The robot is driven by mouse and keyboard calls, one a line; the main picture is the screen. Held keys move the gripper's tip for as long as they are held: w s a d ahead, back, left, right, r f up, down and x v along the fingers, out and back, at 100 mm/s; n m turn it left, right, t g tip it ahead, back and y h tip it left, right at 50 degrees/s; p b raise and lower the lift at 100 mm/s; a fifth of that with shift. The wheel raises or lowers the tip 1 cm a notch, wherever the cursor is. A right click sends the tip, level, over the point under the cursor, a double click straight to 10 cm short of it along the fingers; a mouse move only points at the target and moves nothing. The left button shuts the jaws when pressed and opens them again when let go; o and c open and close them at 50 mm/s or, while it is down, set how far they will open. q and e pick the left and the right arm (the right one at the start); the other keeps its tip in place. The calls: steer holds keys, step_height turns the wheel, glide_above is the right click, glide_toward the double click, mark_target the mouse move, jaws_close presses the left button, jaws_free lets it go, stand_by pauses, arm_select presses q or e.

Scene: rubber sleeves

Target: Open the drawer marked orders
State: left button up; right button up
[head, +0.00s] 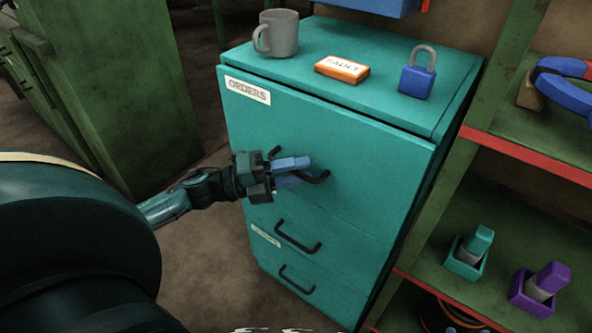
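The drawer marked ORDERS (360,165) is the tall top drawer of a teal cabinet, with its white label (247,91) at the upper left. A dark line runs along its top edge; I cannot tell whether it stands slightly out. Its dark bar handle (318,178) is partly hidden by my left gripper (292,172). The blue fingers lie across the handle, one above the other. I cannot tell whether they are closed on it or only around it. My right gripper is not in view.
On the cabinet top stand a grey mug (282,34), an orange box (342,69) and a blue padlock (417,78). Two lower drawers have handles (297,237). Green shelving (530,140) stands close on the right, a green cabinet (120,90) at the left. Floor shows between.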

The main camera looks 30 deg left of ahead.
arm_select(q)
steer(key=shift+c, duration=0.4)
jaws_close()
steer(key=shift+s, duration=0.15)
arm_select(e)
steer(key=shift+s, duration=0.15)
